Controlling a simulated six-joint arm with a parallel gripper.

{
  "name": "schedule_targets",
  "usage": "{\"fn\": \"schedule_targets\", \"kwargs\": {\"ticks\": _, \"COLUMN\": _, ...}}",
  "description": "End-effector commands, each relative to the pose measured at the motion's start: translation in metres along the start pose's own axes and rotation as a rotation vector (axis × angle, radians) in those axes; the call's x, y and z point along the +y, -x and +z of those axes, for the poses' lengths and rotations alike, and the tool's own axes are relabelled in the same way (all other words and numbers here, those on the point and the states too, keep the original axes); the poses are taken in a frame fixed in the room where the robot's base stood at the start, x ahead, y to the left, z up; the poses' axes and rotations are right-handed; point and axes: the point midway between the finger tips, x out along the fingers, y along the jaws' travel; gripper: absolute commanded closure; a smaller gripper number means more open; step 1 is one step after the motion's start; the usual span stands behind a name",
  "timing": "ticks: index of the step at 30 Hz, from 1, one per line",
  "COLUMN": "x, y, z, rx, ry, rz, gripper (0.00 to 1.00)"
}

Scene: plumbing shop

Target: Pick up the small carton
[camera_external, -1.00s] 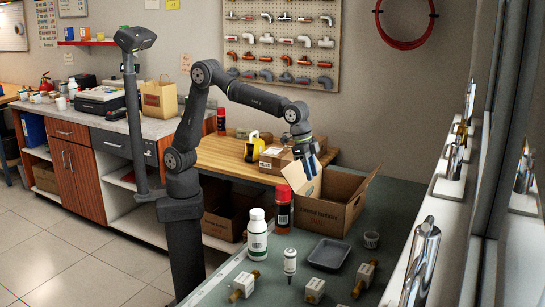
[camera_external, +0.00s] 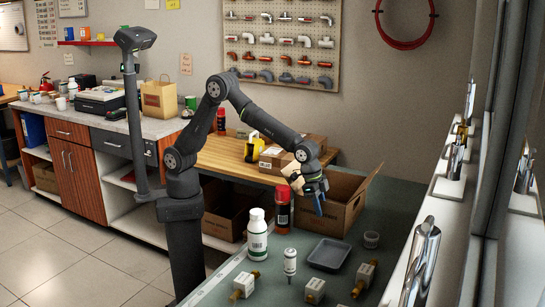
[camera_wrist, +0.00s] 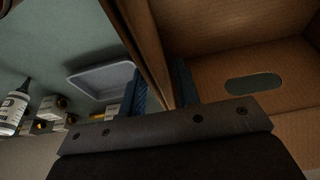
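The small carton (camera_external: 345,208) appears to be the open brown cardboard box on the green counter, upright with its flaps out. Part of it is hidden behind my gripper (camera_external: 318,201), which is lowered at its left side. In the wrist view the carton's wall (camera_wrist: 148,45) runs between the two blue-padded fingers of my gripper (camera_wrist: 162,88), one outside and one inside the carton. The fingers are close together and look shut on this wall. The carton's inside looks empty where it shows, with an oval hand hole in one wall.
A red spray can (camera_external: 282,210) and a white bottle (camera_external: 257,233) stand left of the carton. A grey tray (camera_external: 328,254), a dropper bottle (camera_external: 290,264) and several brass fittings lie in front. Closed cartons (camera_external: 277,158) lie on the wooden bench behind. Faucets line the right-hand ledge.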

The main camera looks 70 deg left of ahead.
Motion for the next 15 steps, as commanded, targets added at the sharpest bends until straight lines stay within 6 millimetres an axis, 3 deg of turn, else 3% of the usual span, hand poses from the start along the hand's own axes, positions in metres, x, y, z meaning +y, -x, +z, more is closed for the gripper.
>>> {"fn": "schedule_targets", "kwargs": {"ticks": 6, "x": -0.0001, "y": -0.0024, "z": -0.0003, "rx": 0.001, "ry": 0.0, "rz": 0.0, "gripper": 0.71}}
{"fn": "schedule_targets", "kwargs": {"ticks": 11, "x": 0.0, "y": -0.0022, "z": -0.0003, "rx": 0.001, "ry": 0.0, "rz": 0.0, "gripper": 1.0}}
{"fn": "schedule_targets", "kwargs": {"ticks": 15, "x": 0.0, "y": -0.0021, "z": -0.0003, "rx": 0.001, "ry": 0.0, "rz": 0.0, "gripper": 1.0}}
